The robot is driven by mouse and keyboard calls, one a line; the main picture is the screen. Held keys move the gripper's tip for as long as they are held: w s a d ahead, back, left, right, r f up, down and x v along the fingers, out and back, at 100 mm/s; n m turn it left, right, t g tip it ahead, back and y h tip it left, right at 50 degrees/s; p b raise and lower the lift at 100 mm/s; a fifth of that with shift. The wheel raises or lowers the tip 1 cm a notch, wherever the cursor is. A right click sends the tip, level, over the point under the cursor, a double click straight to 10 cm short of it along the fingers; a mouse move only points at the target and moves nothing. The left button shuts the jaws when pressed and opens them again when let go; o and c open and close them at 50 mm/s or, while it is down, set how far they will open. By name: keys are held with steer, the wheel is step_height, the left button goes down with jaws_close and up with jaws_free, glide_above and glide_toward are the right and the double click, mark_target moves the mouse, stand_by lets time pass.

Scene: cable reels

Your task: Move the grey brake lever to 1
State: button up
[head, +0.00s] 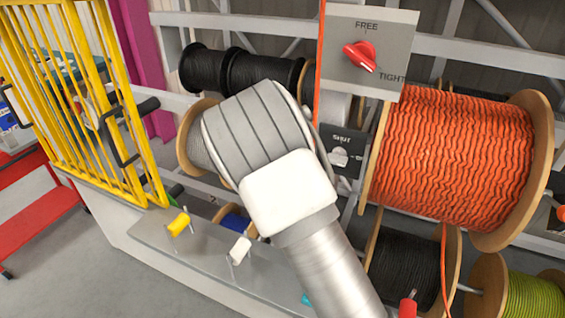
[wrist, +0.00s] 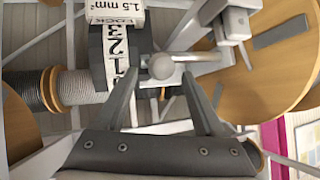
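In the wrist view a grey ball knob (wrist: 161,67) on a short grey shaft, apparently the brake lever, shows just beyond my fingertips. Beside it to the left is a white scale strip (wrist: 116,55) with the digits 1, 2 and 3 and the word LOCK, seen turned; the 1 is at the end nearest my gripper. My gripper (wrist: 160,80) is open, with one finger on each side of the knob as seen; I cannot tell whether either touches it. In the head view my arm hides the gripper and the lever.
A red knob (head: 361,56) sits on a FREE/TIGHT plate, and a SHUT plate (head: 343,141) is below it. An orange cable reel (head: 455,155) stands at right, black reels (head: 265,72) behind. A yellow guard (head: 75,95) is at left. A yellow-handled lever (head: 179,224) and a white-handled lever (head: 240,250) stand on the front ledge.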

steer(key=shift+f, duration=0.1)
steer(key=p+v, duration=0.3)
steer(key=v, duration=1.4)
steer(key=shift+r, duration=0.25)
steer(key=shift+s+d, duration=0.15)
steer(key=s+d+r+n+g, duration=0.1)
steer(key=s+d+r, duration=0.3)
steer(key=s, duration=0.5)
steer(key=s+d+r+n+g, duration=0.1)
steer(key=s+d+r, duration=0.3)
steer(key=s+d, duration=0.5)
steer(key=s+d+r+g, duration=0.3)
steer(key=s+d, duration=0.3)
steer(key=s, duration=0.3)
steer(key=shift+d+r+n, duration=0.35)
steer(key=shift+r+n, duration=0.05)
steer(key=shift+r, duration=0.2)
